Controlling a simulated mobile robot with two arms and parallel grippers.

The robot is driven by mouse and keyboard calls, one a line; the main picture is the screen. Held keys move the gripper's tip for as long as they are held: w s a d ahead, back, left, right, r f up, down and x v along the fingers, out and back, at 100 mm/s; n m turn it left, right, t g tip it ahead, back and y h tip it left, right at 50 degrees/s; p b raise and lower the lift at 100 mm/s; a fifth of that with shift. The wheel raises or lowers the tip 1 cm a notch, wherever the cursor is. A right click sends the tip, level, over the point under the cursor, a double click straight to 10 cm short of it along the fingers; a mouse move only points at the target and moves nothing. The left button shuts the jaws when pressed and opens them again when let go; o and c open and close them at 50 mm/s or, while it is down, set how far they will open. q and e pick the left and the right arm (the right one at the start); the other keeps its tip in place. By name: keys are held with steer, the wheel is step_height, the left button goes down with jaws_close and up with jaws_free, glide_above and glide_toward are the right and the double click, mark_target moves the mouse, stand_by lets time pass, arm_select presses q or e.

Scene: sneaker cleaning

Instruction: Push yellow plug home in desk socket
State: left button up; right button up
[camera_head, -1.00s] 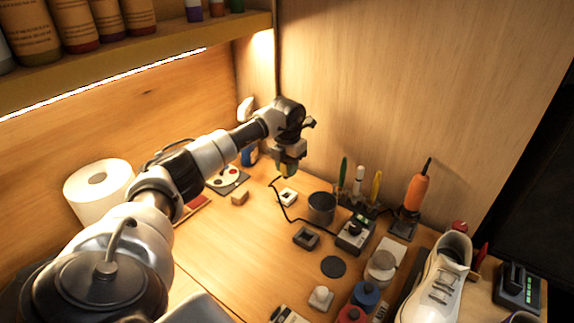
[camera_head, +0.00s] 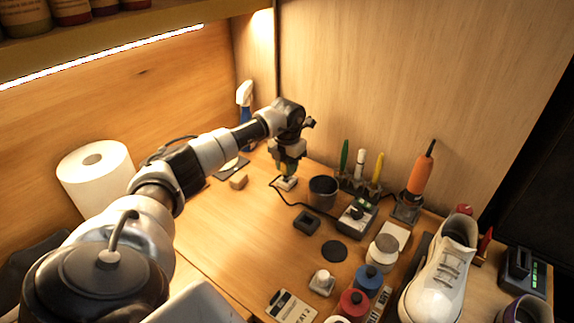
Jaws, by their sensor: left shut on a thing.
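The yellow plug (camera_head: 284,168) shows only as a small patch at the tips of my left gripper (camera_head: 286,163), which is shut on it and points down. The white desk socket (camera_head: 287,184) lies on the desk directly below the plug, partly covered by the gripper. The plug appears at or in the top of the socket; I cannot tell how deep it sits. A black cable (camera_head: 277,197) runs from the plug area across the desk to a small box with a dark knob (camera_head: 355,213). My right gripper is not in view.
A dark cup (camera_head: 322,192) stands close right of the socket. Behind it are upright tools (camera_head: 360,170) and an orange-handled tool (camera_head: 420,174) in a stand. The white sneaker (camera_head: 441,280) is at right. The desk's left middle is clear.

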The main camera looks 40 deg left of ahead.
arm_select(q)
steer(key=shift+p, duration=0.55)
stand_by(1.2)
steer(key=shift+f+b, duration=0.9)
steer(key=shift+f, duration=0.45)
steer(key=o, duration=0.9)
steer(key=shift+o, duration=0.2)
step_height(320, 180, up, 11)
steer(key=shift+f, duration=0.1)
